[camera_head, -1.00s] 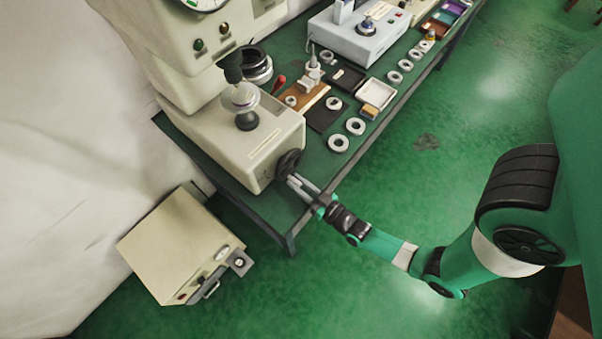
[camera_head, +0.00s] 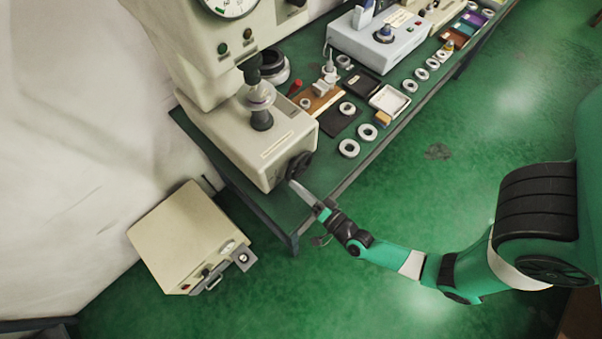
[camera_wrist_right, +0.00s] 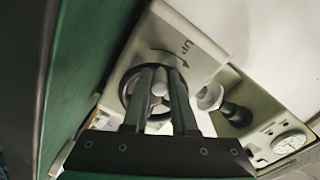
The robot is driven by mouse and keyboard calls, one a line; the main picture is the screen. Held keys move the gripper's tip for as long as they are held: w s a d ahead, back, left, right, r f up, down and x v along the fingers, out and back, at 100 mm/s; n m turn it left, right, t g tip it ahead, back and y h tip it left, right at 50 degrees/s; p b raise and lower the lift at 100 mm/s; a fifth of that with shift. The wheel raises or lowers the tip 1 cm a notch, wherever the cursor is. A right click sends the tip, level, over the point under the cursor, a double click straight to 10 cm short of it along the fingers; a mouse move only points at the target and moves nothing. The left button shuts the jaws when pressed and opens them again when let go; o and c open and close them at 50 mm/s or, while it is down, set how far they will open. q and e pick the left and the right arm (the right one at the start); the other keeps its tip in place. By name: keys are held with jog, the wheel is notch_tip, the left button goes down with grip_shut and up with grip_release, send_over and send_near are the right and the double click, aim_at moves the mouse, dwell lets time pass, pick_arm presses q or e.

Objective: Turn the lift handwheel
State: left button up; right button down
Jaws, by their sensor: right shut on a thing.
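The lift handwheel (camera_head: 299,165) is a dark wheel on the front side of the cream hardness tester's base (camera_head: 262,150). It also shows in the wrist view as a dark ring (camera_wrist_right: 127,86), beside the printed "UP" and a curved arrow. My right gripper (camera_head: 293,184) reaches the wheel's lower edge from the right. In the wrist view, my right gripper (camera_wrist_right: 160,82) is shut on the wheel's pale grip knob (camera_wrist_right: 159,89), with one finger on each side. The fingers hide part of the rim. My left gripper is not in view.
The green bench (camera_head: 334,183) carries several pale rings, including one near its front edge (camera_head: 348,148), a white tray (camera_head: 390,100) and a grey-blue instrument (camera_head: 375,45). A cream box (camera_head: 183,235) stands lower left. The floor right of the bench is clear.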

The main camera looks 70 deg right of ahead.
jog(key=r+m, duration=0.1)
jog(key=m, duration=0.1)
jog(key=shift+a+r+m, duration=0.1)
jog(key=shift+r+m, duration=0.1)
jog(key=shift+m, duration=0.1)
jog(key=shift+r+m, duration=0.3)
jog(key=shift+m, duration=0.4)
jog(key=shift+r+m, duration=0.25)
jog(key=shift+m, duration=0.45)
jog(key=c, duration=0.7)
grip_release()
